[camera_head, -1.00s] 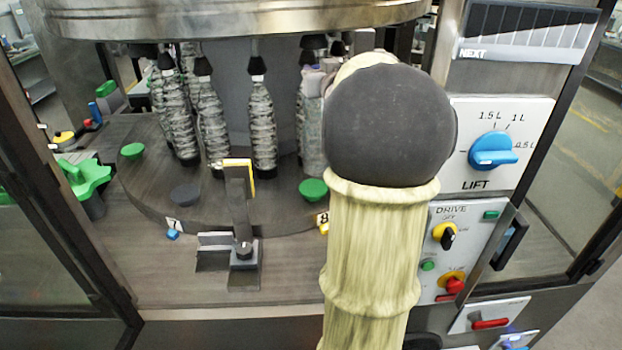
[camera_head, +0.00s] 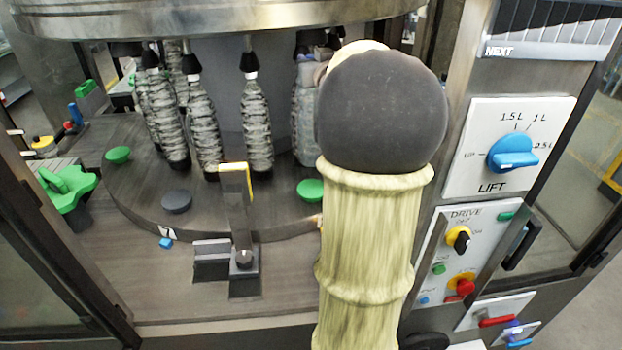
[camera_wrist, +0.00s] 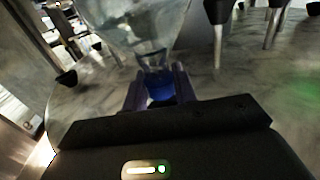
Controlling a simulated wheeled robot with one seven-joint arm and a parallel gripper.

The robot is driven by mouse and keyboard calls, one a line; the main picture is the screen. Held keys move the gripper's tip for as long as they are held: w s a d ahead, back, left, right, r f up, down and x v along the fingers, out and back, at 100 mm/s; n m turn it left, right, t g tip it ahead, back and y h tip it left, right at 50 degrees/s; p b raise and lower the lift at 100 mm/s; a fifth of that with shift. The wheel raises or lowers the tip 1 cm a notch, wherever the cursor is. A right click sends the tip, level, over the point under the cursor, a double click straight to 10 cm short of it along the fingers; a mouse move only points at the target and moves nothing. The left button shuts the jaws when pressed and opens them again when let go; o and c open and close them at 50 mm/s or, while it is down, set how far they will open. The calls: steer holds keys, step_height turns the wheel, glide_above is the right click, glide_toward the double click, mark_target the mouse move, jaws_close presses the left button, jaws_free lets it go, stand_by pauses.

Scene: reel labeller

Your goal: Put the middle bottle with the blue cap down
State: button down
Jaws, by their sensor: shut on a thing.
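My gripper (camera_wrist: 155,95) is shut on the clear bottle (camera_wrist: 135,25) at its neck, next to the blue cap (camera_wrist: 160,86). In the wrist view the cap lies between the two fingers and the bottle body extends to the top edge. The bottle's far end is out of that view. In the head view my arm hides most of the gripper. A pale bottle (camera_head: 305,125) stands just left of the arm, partly covered; I cannot tell whether it is the held one.
Several bottles, such as this one (camera_head: 256,125), stand under dark heads on the round table (camera_head: 200,215). A post with a yellow edge (camera_head: 240,215) stands in front. Green pads (camera_head: 310,190) lie on the table. A control panel with a blue lift knob (camera_head: 511,153) is at right.

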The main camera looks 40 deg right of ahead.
mark_target(312, 102)
steer(key=shift+r, duration=0.1)
steer(key=shift+f, duration=3.15)
steer(key=shift+f+p, duration=0.55)
steer(key=shift+f, duration=1.25)
steer(key=shift+a, duration=0.1)
steer(key=shift+f, duration=0.15)
steer(key=c, duration=1.3)
jaws_free()
steer(key=shift+f, duration=0.1)
steer(key=shift+o, duration=0.9)
steer(key=shift+s, duration=0.1)
